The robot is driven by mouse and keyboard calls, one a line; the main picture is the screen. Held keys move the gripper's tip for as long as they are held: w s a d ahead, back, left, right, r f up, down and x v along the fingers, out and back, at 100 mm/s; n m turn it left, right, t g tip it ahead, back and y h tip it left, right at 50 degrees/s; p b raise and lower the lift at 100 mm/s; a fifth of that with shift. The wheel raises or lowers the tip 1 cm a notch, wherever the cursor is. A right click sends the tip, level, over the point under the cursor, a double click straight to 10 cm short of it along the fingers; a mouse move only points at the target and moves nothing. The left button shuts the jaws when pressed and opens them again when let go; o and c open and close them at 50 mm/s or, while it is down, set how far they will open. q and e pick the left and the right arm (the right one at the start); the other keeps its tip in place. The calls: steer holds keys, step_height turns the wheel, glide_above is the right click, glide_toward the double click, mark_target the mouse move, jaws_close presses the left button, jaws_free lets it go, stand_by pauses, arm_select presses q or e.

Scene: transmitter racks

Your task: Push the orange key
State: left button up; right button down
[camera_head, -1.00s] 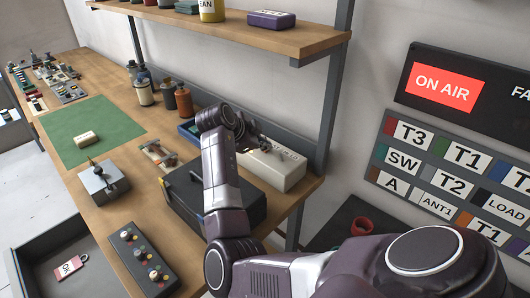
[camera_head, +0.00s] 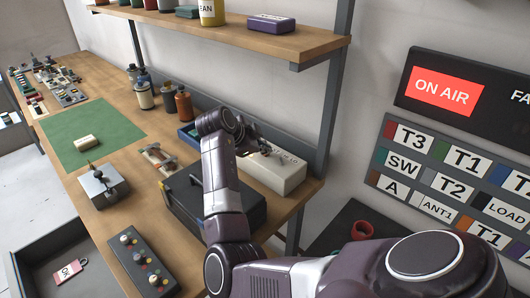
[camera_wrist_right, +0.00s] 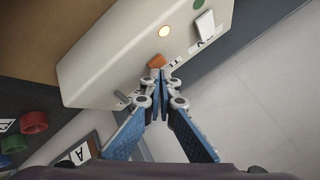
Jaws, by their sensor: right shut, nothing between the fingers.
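The orange key (camera_wrist_right: 156,61) is a small block on the face of a cream-white box, near the box's lower edge in the right wrist view. The box (camera_wrist_right: 110,58) also shows in the head view (camera_head: 285,177), at the right end of the workbench. My right gripper (camera_wrist_right: 157,74) is shut and empty, its fingertips right at the orange key's lower edge. I cannot tell whether they touch it. In the head view my right gripper (camera_head: 260,147) is over the back of the box, partly hidden by my arm. My left gripper is not in view.
On the box are a lit lamp (camera_wrist_right: 163,32), a green button (camera_wrist_right: 198,3), a white rocker switch (camera_wrist_right: 204,25) and a small lever (camera_wrist_right: 122,97). A black case (camera_head: 240,205) stands in front of it. A shelf (camera_head: 250,38) hangs above the bench.

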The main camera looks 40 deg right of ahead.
steer(key=shift+f, duration=0.1)
steer(key=shift+f+b, duration=0.3)
steer(key=shift+f, duration=0.05)
stand_by(0.4)
steer(key=shift+r+p, duration=0.3)
steer(key=shift+r, duration=0.1)
steer(key=shift+r+p, duration=2.1)
steer(key=shift+r, duration=0.9)
